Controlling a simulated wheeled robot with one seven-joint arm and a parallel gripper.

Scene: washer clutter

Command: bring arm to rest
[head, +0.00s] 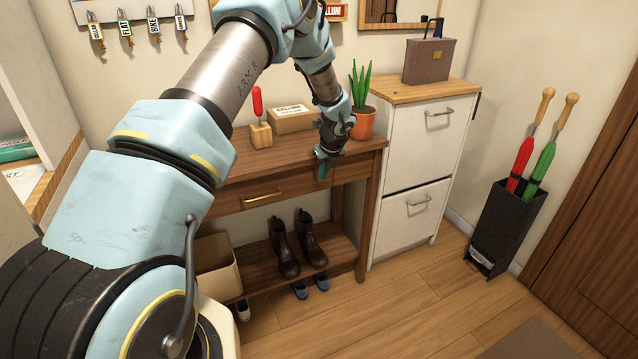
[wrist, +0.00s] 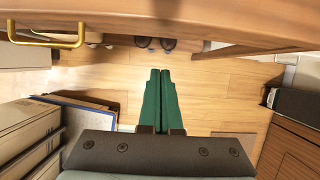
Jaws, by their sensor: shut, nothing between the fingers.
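My arm reaches from the lower left of the head view up and over towards the wooden console table (head: 365,146). My gripper (head: 322,172) points down at the table's front edge, near its right end. In the wrist view my gripper's two green fingers (wrist: 160,72) lie side by side, closed together with nothing between them. Below them the wrist view shows the wooden floor (wrist: 215,90), and the table's front with its brass handle (wrist: 80,38) runs along the top.
On the table stand a red-handled tool in a wooden block (head: 260,130), a cardboard box (head: 292,120) and a potted plant (head: 363,122). A white cabinet (head: 415,150) with a briefcase (head: 428,60) is to the right. A black umbrella stand (head: 505,230) stands further right. Floor in front is clear.

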